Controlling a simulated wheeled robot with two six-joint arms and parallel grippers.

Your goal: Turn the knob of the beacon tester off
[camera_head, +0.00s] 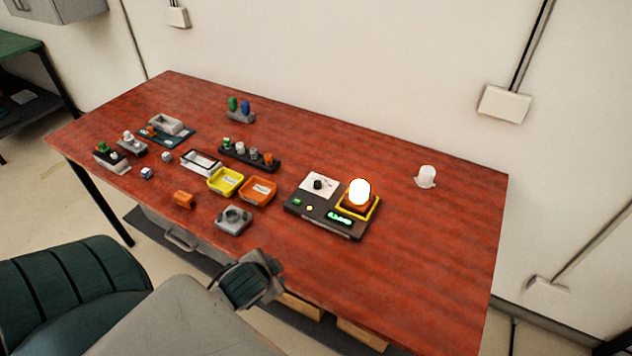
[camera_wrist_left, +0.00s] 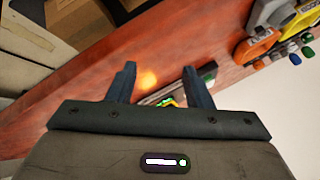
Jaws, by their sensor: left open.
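The beacon tester (camera_head: 328,232) is a dark box on the red-brown table, right of the middle in the head view. Its black knob (camera_head: 318,184) sits on a white plate at the back left of the box. An orange-based beacon (camera_head: 359,194) glows white beside it, and a green display (camera_head: 341,218) is lit at the front. My left gripper (camera_head: 270,268) is near the table's front edge, left of and in front of the tester, apart from it. In the wrist view its two fingers (camera_wrist_left: 158,82) are spread and empty; the tester (camera_wrist_left: 180,92) is partly hidden behind one finger.
A yellow tray (camera_head: 225,181) and an orange tray (camera_head: 258,190) stand left of the tester. A grey fixture (camera_head: 233,220) lies nearer the front edge. A white beacon-like piece (camera_head: 426,176) stands at the back right.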

